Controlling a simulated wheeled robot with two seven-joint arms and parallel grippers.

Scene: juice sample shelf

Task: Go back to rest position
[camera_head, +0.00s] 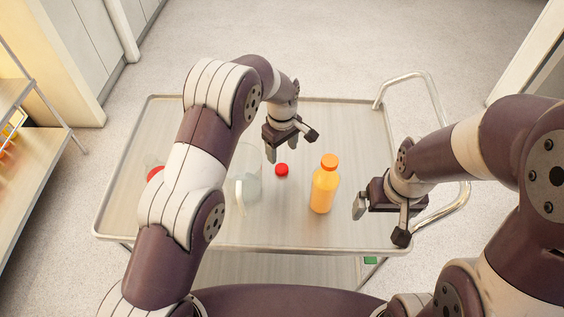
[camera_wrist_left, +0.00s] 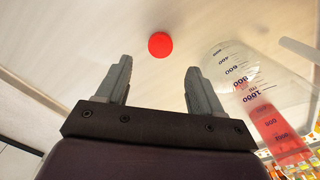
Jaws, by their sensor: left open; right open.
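My left gripper (camera_head: 290,146) is open and empty above the middle of the cart top; its two fingers show apart in the left wrist view (camera_wrist_left: 158,88). A small round red cap (camera_head: 282,170) lies just below it in the head view and beyond the fingertips in the wrist view (camera_wrist_left: 161,44). My right gripper (camera_head: 381,221) is open and empty near the cart's right side. An orange juice bottle with an orange cap (camera_head: 325,188) stands upright between the grippers, apart from both. A clear measuring jug (camera_head: 250,186) stands left of the cap, partly behind my left arm.
The cart top (camera_head: 345,120) has a raised rim and a metal handle (camera_head: 437,105) at right. A red object (camera_head: 155,174), mostly hidden by my left arm, is at the cart's left. A shelf (camera_head: 30,165) stands at far left. The cart's back right area is clear.

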